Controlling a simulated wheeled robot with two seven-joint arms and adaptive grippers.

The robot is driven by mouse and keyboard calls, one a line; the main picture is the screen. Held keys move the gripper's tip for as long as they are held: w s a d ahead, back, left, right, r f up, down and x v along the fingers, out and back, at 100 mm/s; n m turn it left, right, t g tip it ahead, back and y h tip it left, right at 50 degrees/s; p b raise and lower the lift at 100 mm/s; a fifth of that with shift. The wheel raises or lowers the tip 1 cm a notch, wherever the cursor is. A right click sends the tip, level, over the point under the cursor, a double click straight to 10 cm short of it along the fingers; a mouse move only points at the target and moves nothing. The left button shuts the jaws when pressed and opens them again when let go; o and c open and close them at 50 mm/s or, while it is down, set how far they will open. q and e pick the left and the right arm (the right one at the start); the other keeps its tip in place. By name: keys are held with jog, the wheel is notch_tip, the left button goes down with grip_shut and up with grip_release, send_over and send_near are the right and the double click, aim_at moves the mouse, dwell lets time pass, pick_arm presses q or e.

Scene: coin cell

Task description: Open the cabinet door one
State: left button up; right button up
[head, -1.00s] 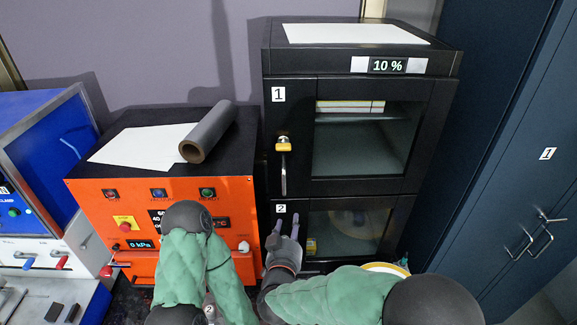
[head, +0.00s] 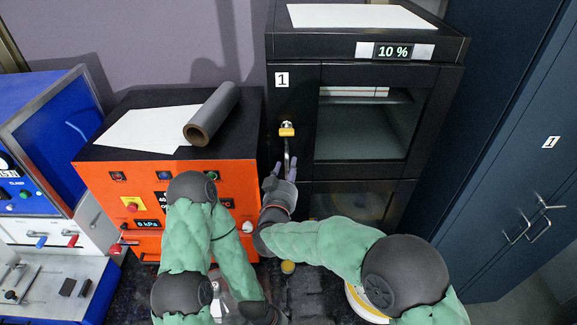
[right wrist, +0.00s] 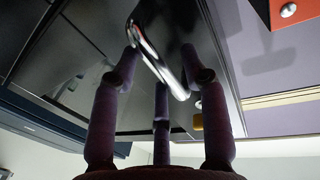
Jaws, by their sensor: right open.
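The black cabinet's upper door (head: 297,90), labelled 1, is closed and has a glass window. Its silver vertical handle (head: 287,155) hangs below a yellow latch (head: 287,130). My right gripper (head: 279,170) is open just below and in front of the handle, fingers pointing up. In the right wrist view the silver handle (right wrist: 158,55) shows between and beyond the spread purple fingers (right wrist: 160,70); I cannot tell if they touch it. My left arm (head: 190,240) is folded low at centre left; its dark wrist end (head: 264,313) is at the bottom edge, fingers not discernible.
An orange machine (head: 110,190) with a grey roll (head: 212,112) on top stands left of the cabinet. A blue machine (head: 55,140) stands further left. A dark blue locker (head: 500,170), also labelled 1, stands at the right. My right forearm covers much of the lower door.

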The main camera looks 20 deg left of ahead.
jog(key=shift+w, duration=0.55)
grip_shut()
jog(key=shift+s, duration=0.1)
